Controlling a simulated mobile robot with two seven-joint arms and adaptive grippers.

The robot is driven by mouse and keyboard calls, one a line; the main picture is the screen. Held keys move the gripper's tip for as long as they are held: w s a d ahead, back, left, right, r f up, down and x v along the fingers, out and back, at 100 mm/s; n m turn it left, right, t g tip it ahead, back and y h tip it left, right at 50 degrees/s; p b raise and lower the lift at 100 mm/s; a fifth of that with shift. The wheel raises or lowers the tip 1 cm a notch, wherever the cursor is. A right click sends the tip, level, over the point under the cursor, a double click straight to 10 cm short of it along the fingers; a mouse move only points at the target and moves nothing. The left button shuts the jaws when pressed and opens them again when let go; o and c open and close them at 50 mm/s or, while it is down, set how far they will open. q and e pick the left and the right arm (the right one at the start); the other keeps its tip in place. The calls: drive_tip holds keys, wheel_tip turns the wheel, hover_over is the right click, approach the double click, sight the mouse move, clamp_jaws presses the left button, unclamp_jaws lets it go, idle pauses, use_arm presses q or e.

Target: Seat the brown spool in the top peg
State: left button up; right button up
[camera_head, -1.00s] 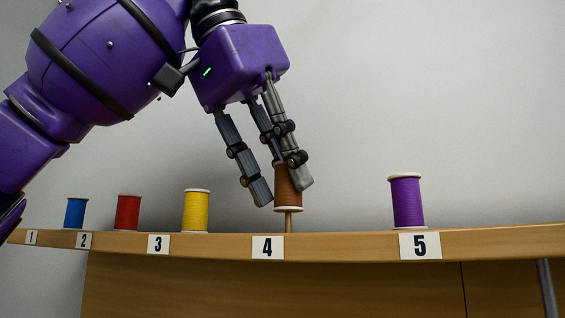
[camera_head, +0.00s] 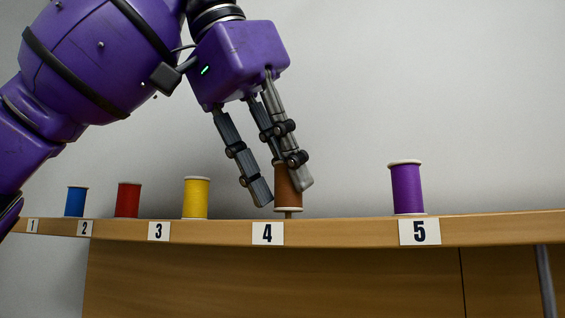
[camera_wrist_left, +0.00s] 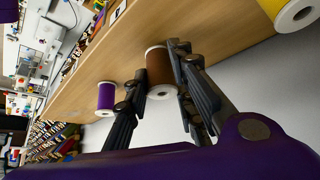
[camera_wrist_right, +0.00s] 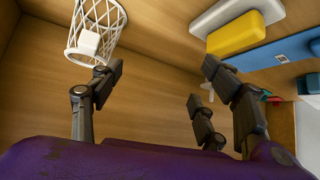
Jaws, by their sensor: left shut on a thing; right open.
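The brown spool (camera_head: 288,187) with pale end rims is upright in my left gripper (camera_head: 281,186), above the number 4 label. A short piece of a thin peg (camera_head: 288,214) shows between its lower rim and the wooden ledge (camera_head: 340,232). The spool appears to be around the peg, with its rim a little above the ledge. The left wrist view also shows the brown spool (camera_wrist_left: 160,72) between the fingers of my left gripper (camera_wrist_left: 152,80). My right gripper (camera_wrist_right: 150,85) is open and empty in the right wrist view, away from the spool.
A purple spool (camera_head: 407,188) stands right of the brown one. Yellow (camera_head: 196,198), red (camera_head: 128,200) and blue (camera_head: 76,201) spools stand to the left. A white wire basket (camera_wrist_right: 95,30) and a yellow block (camera_wrist_right: 236,34) are near my right gripper.

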use_arm(q)
drive_tip(key=shift+f, duration=0.4)
drive_tip(key=o, duration=1.7)
drive_tip(key=shift+w+d+r+v, duration=0.1)
drive_tip(key=shift+v, duration=1.05)
drive_tip(key=shift+w+d+r+v, duration=0.1)
drive_tip(key=shift+d+v, duration=0.05)
drive_tip(key=shift+v, duration=0.95)
drive_tip(key=shift+w+d+r+v, duration=0.1)
drive_tip(key=shift+v, duration=1.05)
drive_tip(key=shift+v, duration=3.7)
